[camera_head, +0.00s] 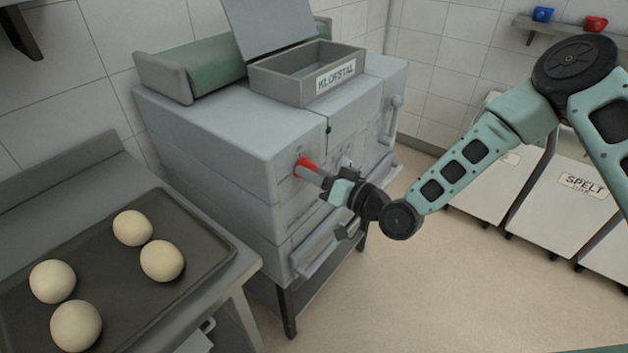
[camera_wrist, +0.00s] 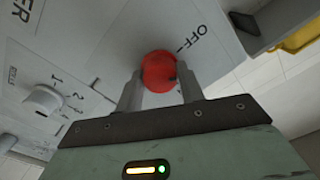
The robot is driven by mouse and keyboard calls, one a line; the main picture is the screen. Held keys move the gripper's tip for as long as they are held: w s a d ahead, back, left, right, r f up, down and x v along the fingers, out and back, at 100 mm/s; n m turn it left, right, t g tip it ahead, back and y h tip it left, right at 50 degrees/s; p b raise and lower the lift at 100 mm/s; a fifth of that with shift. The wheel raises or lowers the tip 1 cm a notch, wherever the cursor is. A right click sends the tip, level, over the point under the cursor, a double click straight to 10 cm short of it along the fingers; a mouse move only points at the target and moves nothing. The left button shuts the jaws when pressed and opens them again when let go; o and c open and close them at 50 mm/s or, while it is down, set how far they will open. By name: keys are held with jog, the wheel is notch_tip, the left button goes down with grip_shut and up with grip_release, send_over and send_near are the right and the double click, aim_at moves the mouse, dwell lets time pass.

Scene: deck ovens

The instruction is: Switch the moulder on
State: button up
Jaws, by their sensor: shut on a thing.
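The moulder (camera_head: 225,125) is a grey machine with a hopper marked KLOFSTAL on top. A red knob (camera_head: 304,166) sits on its front face. My gripper (camera_head: 313,175) reaches it from the front right. In the wrist view the fingers lie on both sides of the red knob (camera_wrist: 159,70), shut on it. The word OFF is printed beside the knob, at its upper right in this view. A small dark mark shows on the knob's right side.
A dark tray (camera_head: 200,225) with several dough balls is on the left table. White bins (camera_head: 545,215) stand at right; a shelf holds a blue cup (camera_head: 543,14) and a red cup (camera_head: 594,23). The floor before the moulder is clear.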

jog(key=m+b, duration=0.4)
jog(key=m, duration=0.7)
jog(key=shift+w, duration=0.1)
jog(key=shift+m, duration=0.4)
jog(key=o, duration=1)
jog(key=shift+b, duration=0.3)
jog(key=p+v, duration=0.2)
jog(key=v, duration=1.5)
jog(key=shift+d+p, duration=0.2)
jog(key=shift+p, duration=0.15)
